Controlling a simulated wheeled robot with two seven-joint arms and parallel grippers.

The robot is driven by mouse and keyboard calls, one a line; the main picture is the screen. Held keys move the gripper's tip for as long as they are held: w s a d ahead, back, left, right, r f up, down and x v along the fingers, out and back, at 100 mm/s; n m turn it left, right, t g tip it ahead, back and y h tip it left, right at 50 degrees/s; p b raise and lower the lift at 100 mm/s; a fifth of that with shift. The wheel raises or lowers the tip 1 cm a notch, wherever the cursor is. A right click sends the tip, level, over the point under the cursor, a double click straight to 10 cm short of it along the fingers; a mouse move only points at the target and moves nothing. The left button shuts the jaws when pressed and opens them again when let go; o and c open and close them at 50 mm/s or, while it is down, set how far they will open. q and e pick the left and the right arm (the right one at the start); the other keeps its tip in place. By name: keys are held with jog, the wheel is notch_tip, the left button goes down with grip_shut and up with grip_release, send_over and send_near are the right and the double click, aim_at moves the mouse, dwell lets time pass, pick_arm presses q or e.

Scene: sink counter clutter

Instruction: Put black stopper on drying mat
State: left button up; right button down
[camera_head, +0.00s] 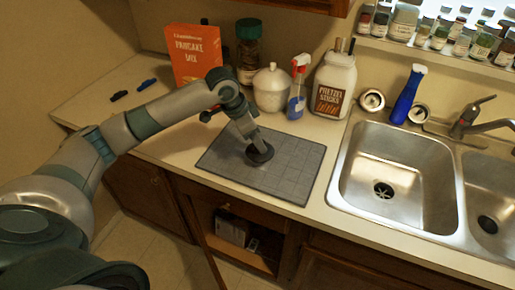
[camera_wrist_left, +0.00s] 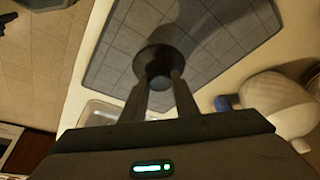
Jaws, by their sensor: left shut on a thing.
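The black stopper (camera_head: 260,153) is a small dark disc with a knob, at the tips of my left gripper (camera_head: 257,146) in the head view. In the left wrist view the stopper (camera_wrist_left: 158,62) sits between the two fingers of my left gripper (camera_wrist_left: 159,88), which is shut on it. The grey drying mat (camera_head: 297,172) lies flat on the counter left of the sink, and the stopper is over its middle. The mat (camera_wrist_left: 130,24) also shows behind the stopper in the wrist view. I cannot tell whether the stopper touches the mat. My right gripper is not in view.
A double steel sink (camera_head: 398,178) is right of the mat. Behind the mat stand a white jar (camera_head: 272,88), a spray bottle (camera_head: 297,95), a pretzel jar (camera_head: 334,85) and a pancake mix box (camera_head: 193,55).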

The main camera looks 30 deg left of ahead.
aim_at(252, 153)
pick_arm(q)
notch_tip(252, 153, down, 3)
jog(key=shift+s+r+p, duration=0.1)
jog(key=shift+p, duration=0.6)
jog(key=shift+f, duration=0.45)
jog(key=shift+f, duration=0.15)
jog(key=o, duration=1.1)
jog(key=shift+c, duration=0.2)
